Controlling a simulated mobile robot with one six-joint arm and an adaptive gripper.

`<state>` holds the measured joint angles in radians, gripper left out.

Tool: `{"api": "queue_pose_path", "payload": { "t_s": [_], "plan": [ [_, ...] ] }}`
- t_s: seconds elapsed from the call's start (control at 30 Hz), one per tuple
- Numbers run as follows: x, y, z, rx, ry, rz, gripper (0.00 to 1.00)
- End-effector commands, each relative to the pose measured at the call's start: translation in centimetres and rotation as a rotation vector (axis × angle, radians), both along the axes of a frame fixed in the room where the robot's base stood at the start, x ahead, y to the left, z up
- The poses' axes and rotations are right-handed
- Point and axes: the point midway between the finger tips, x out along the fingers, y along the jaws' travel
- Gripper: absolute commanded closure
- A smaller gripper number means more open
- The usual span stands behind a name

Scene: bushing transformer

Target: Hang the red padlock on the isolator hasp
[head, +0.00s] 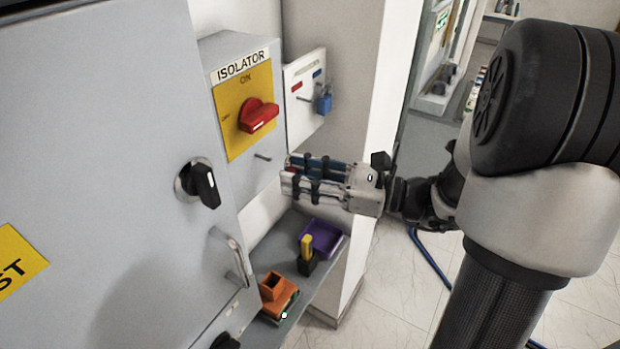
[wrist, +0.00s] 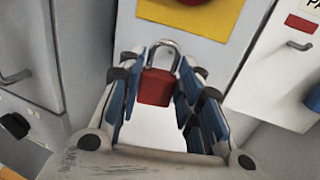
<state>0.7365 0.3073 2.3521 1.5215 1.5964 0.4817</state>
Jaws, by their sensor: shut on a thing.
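The red padlock (wrist: 156,88) is held between the fingertips of my gripper (wrist: 158,92) in the wrist view, its silver shackle pointing away from the gripper. The isolator box (head: 262,190) has a yellow plate and a red rotary handle (head: 258,115). The hasp (head: 263,157) is a small metal peg below the yellow plate, a little left of and above the fingertips. In the wrist view I cannot make out the hasp.
A white board (head: 303,115) with a blue padlock (head: 324,100) on a peg is right of the isolator. Below, a shelf (head: 318,278) holds a purple tray (head: 322,238), a yellow-and-black object (head: 307,255) and an orange object (head: 276,294). A grey cabinet (head: 100,120) stands at left.

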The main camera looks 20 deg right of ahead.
Motion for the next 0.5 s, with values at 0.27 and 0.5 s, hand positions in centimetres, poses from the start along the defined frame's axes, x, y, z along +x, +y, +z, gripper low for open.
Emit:
{"api": "queue_pose_path", "payload": {
  "t_s": [0.27,0.5],
  "plan": [
    [1.4,1.0,-0.2,0.000,-0.001,0.002,0.93],
    [2.5,1.9,-0.3,0.000,-0.001,0.003,0.93]
  ]
}}
